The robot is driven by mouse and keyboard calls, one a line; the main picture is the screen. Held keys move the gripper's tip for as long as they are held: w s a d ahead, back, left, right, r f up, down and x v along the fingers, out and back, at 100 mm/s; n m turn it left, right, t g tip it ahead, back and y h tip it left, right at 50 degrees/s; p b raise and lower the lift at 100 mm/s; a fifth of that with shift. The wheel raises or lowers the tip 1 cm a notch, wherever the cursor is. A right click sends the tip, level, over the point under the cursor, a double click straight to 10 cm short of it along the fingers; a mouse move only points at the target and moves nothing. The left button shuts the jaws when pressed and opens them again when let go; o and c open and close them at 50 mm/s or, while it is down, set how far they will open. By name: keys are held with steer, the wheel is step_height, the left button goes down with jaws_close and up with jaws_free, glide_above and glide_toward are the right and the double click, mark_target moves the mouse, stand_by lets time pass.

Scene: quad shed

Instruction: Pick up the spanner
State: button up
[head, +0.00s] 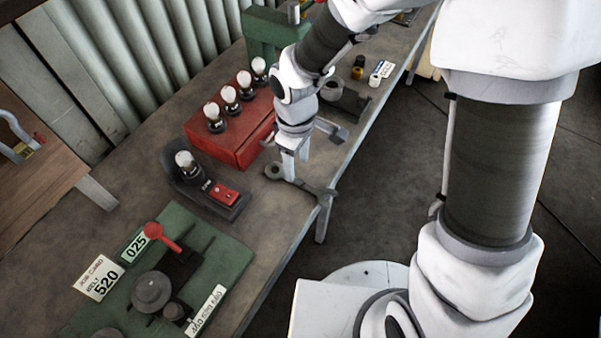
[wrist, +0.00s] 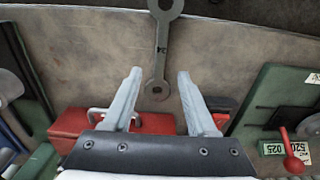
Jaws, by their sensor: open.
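The spanner (head: 301,184) is a dark grey double-ended tool lying flat on the workbench. One end is a ring near the red box, and the other reaches the bench's front edge. In the wrist view the spanner (wrist: 162,45) runs from the top edge down to its small ring end, which shows between the fingertips. My gripper (head: 296,168) is open and empty, pointing down just above the spanner. In the wrist view my gripper (wrist: 160,74) has one finger on each side of the spanner's line. I cannot tell the exact height of the fingertips.
A red box (head: 238,150) with several bulbs stands beside the gripper. A dark tray (head: 215,208) holds a bulb and a red item. A green mat (head: 222,262) with a clamp-like fixture lies nearer. A green block (head: 262,35) stands behind. Bare bench surrounds the spanner.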

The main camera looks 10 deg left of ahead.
mark_target(299, 182)
steer(key=shift+s+d+f, duration=0.1)
steer(key=shift+d+f, duration=0.05)
steer(key=shift+f, duration=1.35)
steer(key=shift+d+f, duration=0.15)
steer(key=shift+f, duration=1.35)
jaws_close()
